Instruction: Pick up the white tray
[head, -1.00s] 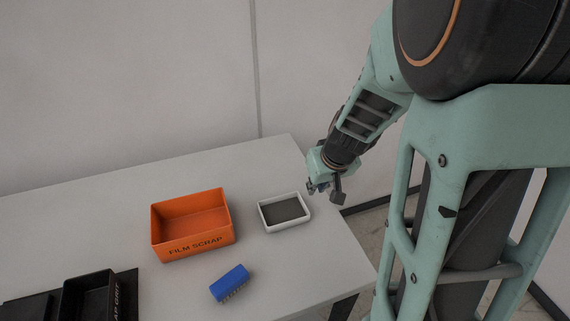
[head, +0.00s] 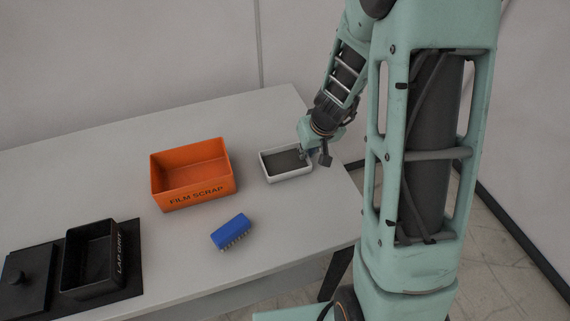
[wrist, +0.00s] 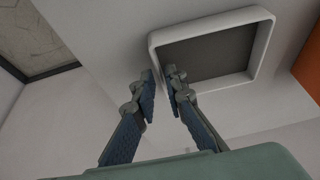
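The white tray (head: 263,171), a shallow box with a dark floor, sits on the grey table right of the orange box. My gripper (head: 307,155) is low at the tray's right end in the head view. In the wrist view, the tray (wrist: 262,40) is at the upper right and my gripper (wrist: 160,88) is at its left wall. The fingertips are close together with a narrow gap. One finger appears outside the wall and the other overlaps the inside. Whether the pads press on the wall cannot be told.
An orange box marked FILM SCRAP (head: 205,197) stands left of the tray. A blue brush (head: 231,231) lies in front. A black box (head: 95,282) on a dark mat is at the lower left. The table's right edge is close to the tray.

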